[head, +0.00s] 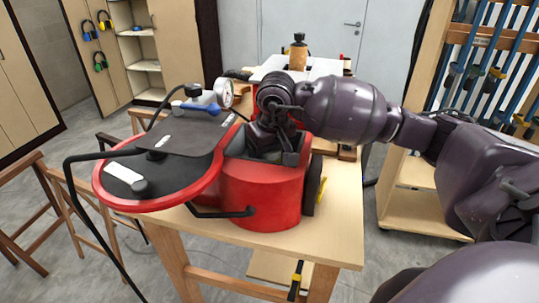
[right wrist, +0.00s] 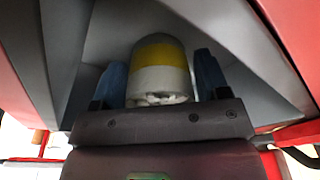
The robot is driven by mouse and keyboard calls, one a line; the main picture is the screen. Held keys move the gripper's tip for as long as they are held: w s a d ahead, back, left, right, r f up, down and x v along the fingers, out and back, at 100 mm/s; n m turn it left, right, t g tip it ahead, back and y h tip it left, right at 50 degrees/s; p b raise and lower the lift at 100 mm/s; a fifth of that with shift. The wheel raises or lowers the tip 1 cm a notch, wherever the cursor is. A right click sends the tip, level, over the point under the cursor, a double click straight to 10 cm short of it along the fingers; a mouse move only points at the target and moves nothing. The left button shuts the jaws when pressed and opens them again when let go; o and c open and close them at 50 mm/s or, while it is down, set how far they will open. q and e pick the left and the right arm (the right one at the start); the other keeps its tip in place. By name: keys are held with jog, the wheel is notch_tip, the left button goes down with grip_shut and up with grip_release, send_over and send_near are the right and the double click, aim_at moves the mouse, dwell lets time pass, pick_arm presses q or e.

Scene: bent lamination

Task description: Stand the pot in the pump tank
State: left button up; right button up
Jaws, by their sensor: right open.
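The red pump (head: 262,195) stands on the wooden table with its round lid (head: 150,165) swung out to the left. My right gripper (right wrist: 162,72) reaches down into the open tank, and its fingertips are hidden in the head view. In the right wrist view the pot (right wrist: 160,80), a whitish cylinder with a yellow band, is inside the grey-walled tank (right wrist: 75,60). It sits between my two blue fingers, which are open with a small gap on each side. Its far end is hidden, so I cannot tell whether it rests on the tank floor. My left gripper is not in view.
A gauge (head: 225,92) and a blue-handled part (head: 200,106) are beside the lid. The front right of the table (head: 338,225) is clear. Wooden sawhorses are at left and a clamp rack (head: 485,70) at right.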

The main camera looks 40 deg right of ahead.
jog(key=shift+r, duration=0.2)
jog(key=r, duration=0.3)
jog(key=s+r, duration=0.1)
jog(key=r, duration=0.6)
jog(key=shift+s+r+b, duration=0.3)
jog(key=shift+r, duration=0.05)
jog(key=shift+s+r, duration=0.1)
jog(key=shift+r, duration=0.4)
jog(key=shift+a, duration=0.1)
